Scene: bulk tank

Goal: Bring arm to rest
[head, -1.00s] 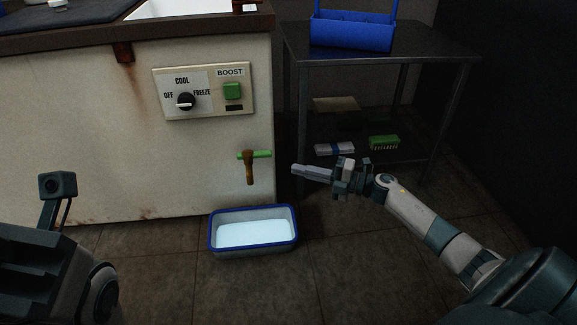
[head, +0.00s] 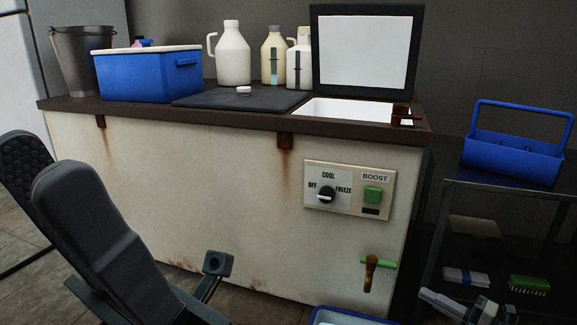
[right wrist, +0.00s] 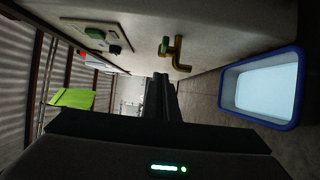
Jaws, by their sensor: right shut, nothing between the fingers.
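My right gripper (head: 426,294) is at the lower right of the head view, cut off by the bottom edge. Its fingers are together with nothing between them, below and to the right of the drain tap (head: 369,272). In the right wrist view the shut fingers (right wrist: 162,80) are in the middle, with the green-handled tap (right wrist: 173,52) above them. The blue-rimmed tray (right wrist: 228,88) of white liquid is to their right, apart from them.
The tank (head: 230,200) has a COOL dial (head: 326,195) and a green BOOST button (head: 373,194). A blue cooler (head: 148,78), bottles and a bucket (head: 82,55) stand on top; its lid (head: 365,12) is up. A side table (head: 500,190) at right holds a blue caddy (head: 510,157).

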